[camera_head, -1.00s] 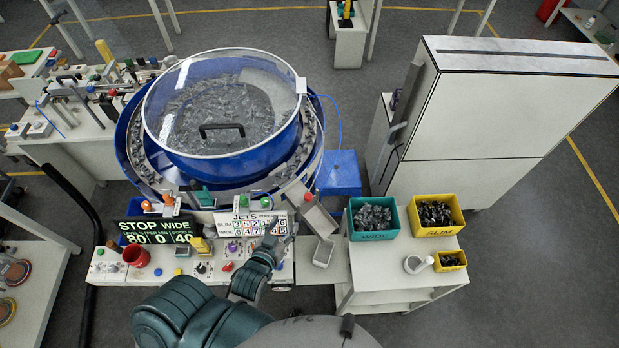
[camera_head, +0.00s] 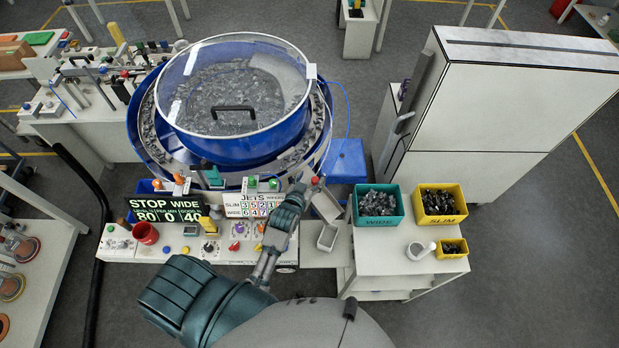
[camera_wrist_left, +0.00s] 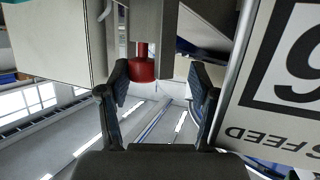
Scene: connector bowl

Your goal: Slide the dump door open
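A red knob (camera_head: 315,181) sits at the top of the grey chute (camera_head: 326,205), right of the JETS sign; I take it to be the dump door's handle. In the left wrist view the red knob (camera_wrist_left: 143,68) stands out from a grey plate, ahead of the fingertips and left of the middle of the gap. My left gripper (camera_wrist_left: 160,80) is open and empty, with one finger on each side. In the head view my left gripper (camera_head: 302,186) is small, close to the knob; contact cannot be told. My right gripper is not in view.
The blue feeder bowl (camera_head: 235,110) with a clear lid is behind. A grey catch tray (camera_head: 327,238) lies below the chute. A teal WIDE bin (camera_head: 378,222) and yellow SLIM bin (camera_head: 441,220) stand right. The JETS sign (camera_head: 262,203) is close left of the gripper.

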